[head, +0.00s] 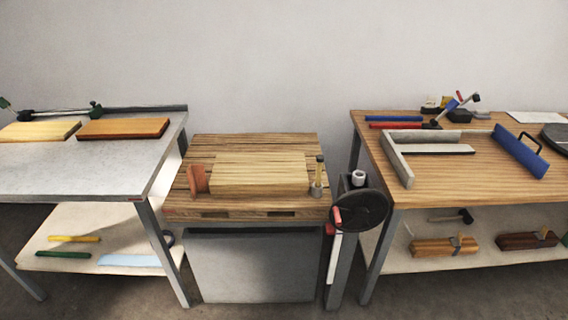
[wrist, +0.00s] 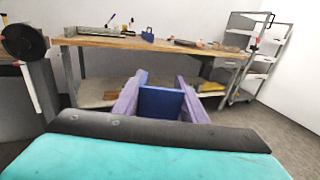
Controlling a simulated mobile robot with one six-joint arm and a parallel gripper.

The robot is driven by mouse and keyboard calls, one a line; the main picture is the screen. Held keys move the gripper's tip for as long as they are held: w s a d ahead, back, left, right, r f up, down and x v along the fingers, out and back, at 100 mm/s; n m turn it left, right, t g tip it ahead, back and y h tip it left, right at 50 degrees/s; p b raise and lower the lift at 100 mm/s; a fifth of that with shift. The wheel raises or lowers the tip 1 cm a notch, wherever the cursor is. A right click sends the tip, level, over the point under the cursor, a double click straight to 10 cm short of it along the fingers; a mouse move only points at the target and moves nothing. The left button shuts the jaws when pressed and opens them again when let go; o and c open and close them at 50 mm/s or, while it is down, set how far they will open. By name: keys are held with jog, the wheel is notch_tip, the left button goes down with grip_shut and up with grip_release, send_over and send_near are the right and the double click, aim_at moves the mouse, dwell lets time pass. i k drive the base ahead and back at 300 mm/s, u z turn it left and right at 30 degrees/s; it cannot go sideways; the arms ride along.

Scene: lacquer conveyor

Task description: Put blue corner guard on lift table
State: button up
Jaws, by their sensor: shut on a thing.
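My gripper (wrist: 160,80) shows in the wrist view with two purple fingers shut on the blue corner guard (wrist: 160,104), a dark blue block-like piece held between them. Neither the gripper nor the held guard shows in the head view. The lift table (head: 240,146) stands in the middle of the head view, with a slatted wooden top. A pale wood board (head: 258,173) lies on it. A reddish-brown upright piece (head: 196,181) is at the board's left end.
A small post (head: 317,180) stands at the board's right end. A black handwheel (head: 358,210) with a red handle is right of the lift table. A grey workbench (head: 60,175) is left; a wooden workbench (head: 450,190) with tools is right. A shelf rack (wrist: 262,60) stands far right.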

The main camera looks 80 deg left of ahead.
aim_at(209, 168)
jog(key=u, duration=0.9)
jog(key=k, duration=0.2)
jog(key=u, duration=2.65)
jog(key=i, duration=0.2)
jog(key=u, duration=0.1)
